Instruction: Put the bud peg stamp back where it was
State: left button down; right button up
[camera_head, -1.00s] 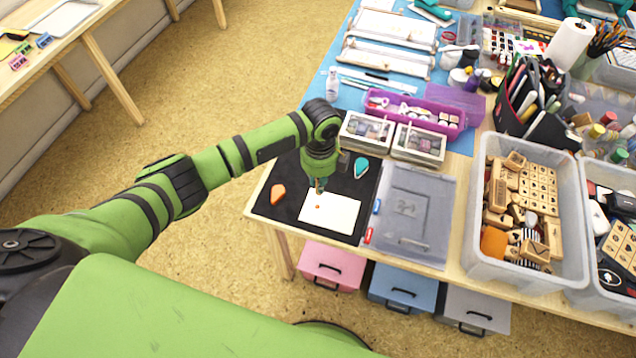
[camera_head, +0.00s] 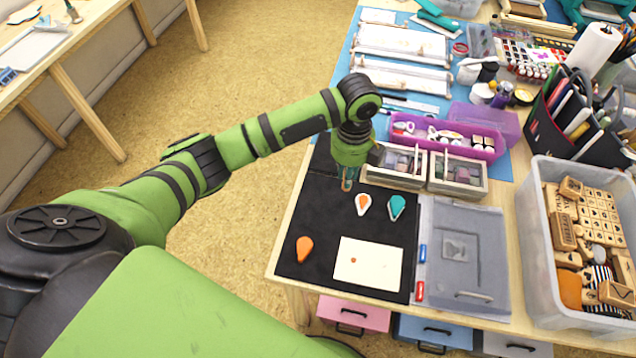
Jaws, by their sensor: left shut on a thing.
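My left gripper (camera_head: 347,184) is over the back left part of the black mat (camera_head: 322,215). It is shut on a slim peg, the bud peg stamp; the fingers hide most of it, and I cannot tell whether its lower end touches the mat. A white card (camera_head: 369,264) with one small orange mark lies at the front of the mat, away from the gripper. A drop-shaped inkpad with an orange middle and pale rim (camera_head: 362,203) lies just right of the gripper. A teal drop-shaped inkpad (camera_head: 396,207) lies further right. My right gripper is not in view.
An orange drop-shaped piece (camera_head: 304,249) lies left of the card. Two small divided boxes (camera_head: 458,186) stand behind the mat, close to the gripper. A grey lidded case (camera_head: 465,248) is right of the mat, and a clear bin of wooden stamps (camera_head: 537,225) beyond it.

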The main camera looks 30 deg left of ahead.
pick_arm(q)
jog(key=a+f, duration=0.1)
jog(key=a, duration=0.1)
jog(key=a+f+p, duration=0.1)
jog(key=a+f, duration=0.1)
jog(key=a, duration=0.1)
jog(key=s+a+f, duration=0.1)
jog(key=a+f, duration=0.1)
jog(key=shift+a+p, duration=0.15)
jog(key=shift+p, duration=0.2)
notch_tip(320, 180, down, 3)
jog(key=shift+f+p, duration=0.1)
jog(key=shift+p, duration=0.2)
jog(key=shift+f, duration=0.1)
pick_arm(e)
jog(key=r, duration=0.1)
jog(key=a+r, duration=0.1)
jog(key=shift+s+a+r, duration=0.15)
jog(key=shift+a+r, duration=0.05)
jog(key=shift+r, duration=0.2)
pick_arm(q)
jog(key=shift+f, duration=0.2)
jog(key=c, duration=1.2)
grip_release()
jog(key=shift+r, duration=0.1)
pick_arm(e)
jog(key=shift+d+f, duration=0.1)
pick_arm(q)
jog(key=shift+o, duration=0.2)
jog(key=shift+r, duration=0.1)
